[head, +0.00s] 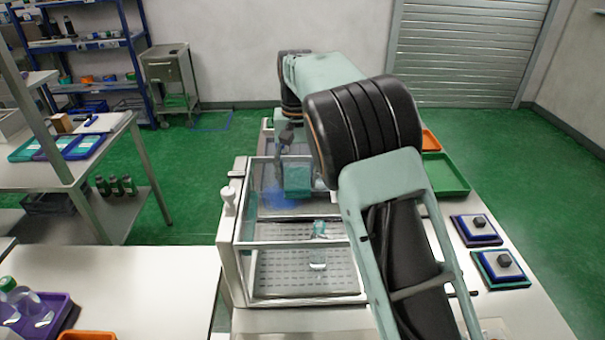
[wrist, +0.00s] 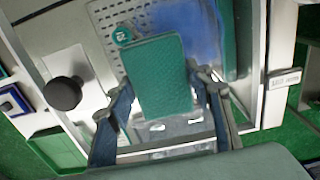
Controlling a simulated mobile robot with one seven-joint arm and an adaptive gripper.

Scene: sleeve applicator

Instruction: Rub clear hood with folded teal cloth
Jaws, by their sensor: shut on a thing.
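The folded teal cloth (wrist: 155,75) is held between the two fingers of my gripper (wrist: 157,97) in the wrist view. It also shows in the head view (head: 298,178), below my wrist at the far part of the clear hood (head: 296,244). The hood is a transparent box in a pale metal frame. A blue smear (head: 279,196) shows on it beside the cloth, and it also shows in the wrist view (wrist: 187,28). I cannot tell whether the cloth touches the hood. My forearm hides the hood's right side in the head view.
A bottle (head: 318,257) stands over the perforated bed inside the hood. A black knob (wrist: 63,93) is near my gripper. A green tray (head: 445,174) and two pads with dark knobs (head: 476,229) lie right. The white table (head: 150,275) at left has free room.

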